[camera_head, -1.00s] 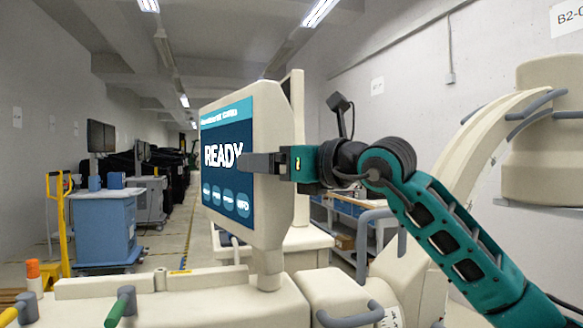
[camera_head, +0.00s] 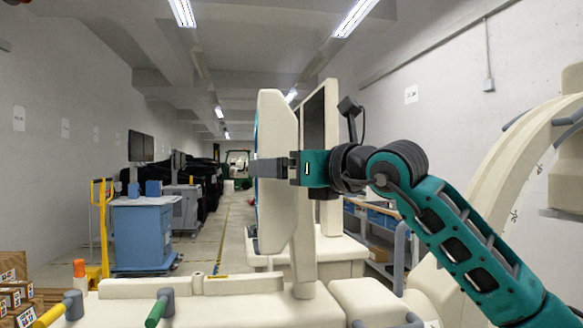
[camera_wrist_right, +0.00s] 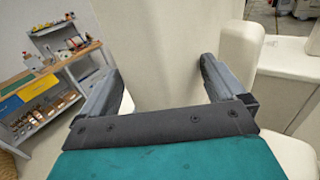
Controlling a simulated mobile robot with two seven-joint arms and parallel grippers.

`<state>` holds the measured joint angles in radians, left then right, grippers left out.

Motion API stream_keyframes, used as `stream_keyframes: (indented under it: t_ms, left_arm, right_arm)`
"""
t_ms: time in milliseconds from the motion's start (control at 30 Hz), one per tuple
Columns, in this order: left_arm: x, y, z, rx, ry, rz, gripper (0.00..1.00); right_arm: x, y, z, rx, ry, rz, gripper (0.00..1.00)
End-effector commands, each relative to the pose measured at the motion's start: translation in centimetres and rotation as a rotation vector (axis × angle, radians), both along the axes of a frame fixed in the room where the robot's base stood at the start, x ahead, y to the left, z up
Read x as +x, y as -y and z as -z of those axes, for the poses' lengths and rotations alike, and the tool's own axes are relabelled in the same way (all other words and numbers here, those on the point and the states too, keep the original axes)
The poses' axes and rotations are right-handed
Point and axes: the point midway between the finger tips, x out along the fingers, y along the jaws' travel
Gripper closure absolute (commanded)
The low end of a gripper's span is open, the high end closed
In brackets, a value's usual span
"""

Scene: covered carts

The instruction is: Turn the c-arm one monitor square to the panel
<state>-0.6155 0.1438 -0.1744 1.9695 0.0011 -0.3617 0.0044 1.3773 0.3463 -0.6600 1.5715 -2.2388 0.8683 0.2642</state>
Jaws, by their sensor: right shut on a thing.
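The c-arm one monitor is a cream slab (camera_head: 276,120) on a short post above a cream console (camera_head: 240,307). In the head view it stands almost edge-on. Its screen shows only as a thin teal strip on the left side. My right gripper (camera_head: 272,168), on a teal arm from the right, is shut on the monitor's housing at mid height. In the right wrist view, the two grey fingers of my right gripper (camera_wrist_right: 158,85) lie on either side of the cream housing (camera_wrist_right: 155,45). My left gripper is not in view.
A second monitor with a dark face (camera_head: 314,125) stands close behind. The cream c-arm curve (camera_head: 505,185) rises at right. A blue cart (camera_head: 143,235) and a yellow pallet jack (camera_head: 101,225) stand at left. The aisle is free.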

Motion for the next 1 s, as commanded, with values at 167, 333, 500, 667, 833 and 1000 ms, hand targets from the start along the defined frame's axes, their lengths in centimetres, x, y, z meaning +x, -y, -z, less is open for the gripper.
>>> stream_keyframes:
  t_ms: [167,333,500,667,833,1000]
  left_arm:
    - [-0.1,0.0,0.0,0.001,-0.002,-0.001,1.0]
    - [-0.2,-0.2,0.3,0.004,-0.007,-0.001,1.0]
    - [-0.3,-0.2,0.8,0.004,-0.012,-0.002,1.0]
    - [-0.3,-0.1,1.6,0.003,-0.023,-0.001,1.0]
    - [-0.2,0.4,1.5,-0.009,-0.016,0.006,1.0]
    - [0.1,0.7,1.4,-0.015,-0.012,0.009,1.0]
  right_arm:
    - [-0.4,-0.8,-0.1,0.003,0.004,-0.02,0.06]
    - [-0.4,-0.7,-0.1,0.003,0.002,-0.019,0.06]
    - [-1.1,0.2,0.1,0.003,0.002,-0.016,0.06]
    - [-3.3,2.4,0.2,0.002,0.005,-0.011,0.06]
    - [-6.2,5.1,0.2,0.002,0.005,-0.01,0.06]
    - [-8.4,7.1,0.1,0.004,0.005,-0.009,0.06]
